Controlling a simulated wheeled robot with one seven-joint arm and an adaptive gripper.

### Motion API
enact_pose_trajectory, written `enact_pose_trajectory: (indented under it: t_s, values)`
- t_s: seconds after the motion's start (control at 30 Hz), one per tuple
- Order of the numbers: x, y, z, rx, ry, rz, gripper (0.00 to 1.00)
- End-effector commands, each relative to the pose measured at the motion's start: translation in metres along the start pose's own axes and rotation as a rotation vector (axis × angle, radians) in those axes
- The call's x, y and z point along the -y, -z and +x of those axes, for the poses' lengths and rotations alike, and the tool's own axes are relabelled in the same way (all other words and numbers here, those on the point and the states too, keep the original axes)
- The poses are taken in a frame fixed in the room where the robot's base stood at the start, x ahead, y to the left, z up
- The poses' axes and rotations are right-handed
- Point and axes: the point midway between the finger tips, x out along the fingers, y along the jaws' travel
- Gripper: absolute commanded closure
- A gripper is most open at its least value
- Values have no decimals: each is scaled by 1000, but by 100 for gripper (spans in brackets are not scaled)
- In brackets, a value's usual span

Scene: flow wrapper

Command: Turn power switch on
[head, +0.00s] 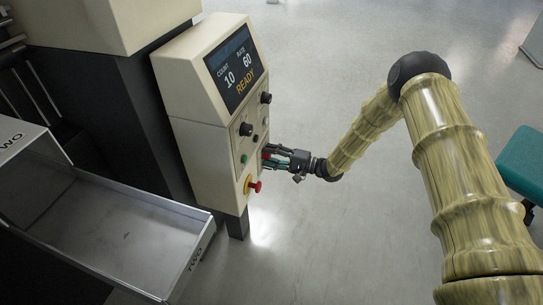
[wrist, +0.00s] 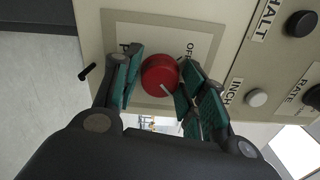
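The power switch is a round red knob (wrist: 160,76) with a white pointer mark, on a framed plate (wrist: 130,25) partly lettered "OFF". My gripper (wrist: 158,88) has its teal-padded fingers on either side of the knob. The right finger is very close to the knob or touching it, and a small gap shows on the left. In the head view my gripper (head: 270,158) reaches the right side of the control panel (head: 205,145); its fingers mostly hide the knob there. The panel display (head: 236,67) reads READY.
A red emergency button (head: 256,187) on yellow sits just below my gripper. A green button (head: 243,158) and black knobs (head: 246,129) are nearby. In the wrist view, an INCH button (wrist: 256,97) lies right of the fingers.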

Motion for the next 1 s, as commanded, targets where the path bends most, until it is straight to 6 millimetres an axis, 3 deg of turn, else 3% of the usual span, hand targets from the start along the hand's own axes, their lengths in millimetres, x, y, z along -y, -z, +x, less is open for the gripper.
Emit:
enact_pose_trajectory:
  t_s: [0.47, 1.0]
  values:
    - [0, 0, -6, 0, 0, -1, 45]
    - [0, 0, -94, -1, 0, -1, 45]
